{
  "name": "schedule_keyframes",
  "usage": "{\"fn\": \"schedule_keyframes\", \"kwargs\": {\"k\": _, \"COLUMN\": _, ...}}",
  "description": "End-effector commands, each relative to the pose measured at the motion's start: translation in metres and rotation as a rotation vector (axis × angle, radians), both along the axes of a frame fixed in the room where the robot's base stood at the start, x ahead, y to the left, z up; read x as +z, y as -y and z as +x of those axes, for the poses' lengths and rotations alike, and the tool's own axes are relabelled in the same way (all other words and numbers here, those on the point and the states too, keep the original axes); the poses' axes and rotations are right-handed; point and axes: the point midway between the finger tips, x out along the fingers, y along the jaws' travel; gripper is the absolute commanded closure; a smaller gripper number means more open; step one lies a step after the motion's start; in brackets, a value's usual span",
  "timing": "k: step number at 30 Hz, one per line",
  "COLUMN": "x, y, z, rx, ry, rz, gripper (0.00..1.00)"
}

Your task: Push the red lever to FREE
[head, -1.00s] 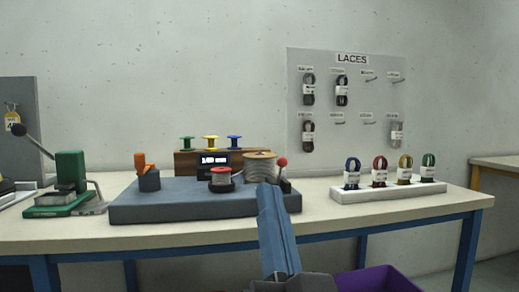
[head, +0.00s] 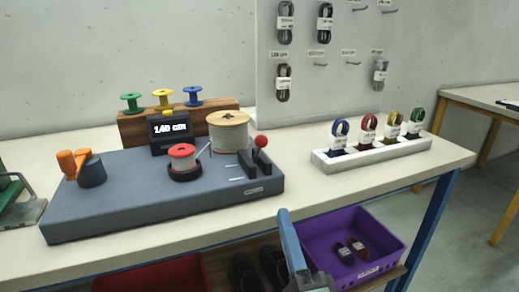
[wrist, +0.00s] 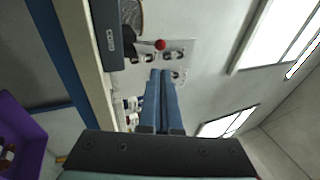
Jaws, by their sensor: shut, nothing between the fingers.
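The red lever (head: 261,142) is a red ball on a short stem, at the right end of the grey winding machine (head: 140,200). It stands in a dark bracket beside a large spool of grey cord (head: 228,134). The red ball also shows in the wrist view (wrist: 160,45), beyond my fingertips. My gripper (head: 284,213) is shut and empty, with blue fingers, in front of the table edge and below the lever, not touching it. In the wrist view the two fingers (wrist: 160,72) lie side by side. The FREE marking cannot be read.
A display (head: 170,129) reads 140 cm. A white rack of laces (head: 372,153) stands right of the machine. A purple bin (head: 376,225) sits below the table edge, with shoes beside it. Bare tabletop lies between machine and rack.

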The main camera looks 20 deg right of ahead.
Motion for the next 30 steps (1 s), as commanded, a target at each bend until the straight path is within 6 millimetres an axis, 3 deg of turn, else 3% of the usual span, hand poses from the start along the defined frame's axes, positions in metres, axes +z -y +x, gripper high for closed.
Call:
{"fn": "schedule_keyframes", "kwargs": {"k": 7, "x": 0.002, "y": 0.0, "z": 0.003, "rx": 0.0, "ry": 0.001, "rz": -0.003, "gripper": 1.0}}
{"fn": "schedule_keyframes", "kwargs": {"k": 11, "x": 0.009, "y": 0.001, "z": 0.015, "rx": 0.001, "ry": 0.003, "rz": -0.003, "gripper": 1.0}}
{"fn": "schedule_keyframes", "kwargs": {"k": 30, "x": 0.047, "y": 0.013, "z": 0.114, "rx": 0.001, "ry": 0.002, "rz": -0.004, "gripper": 1.0}}
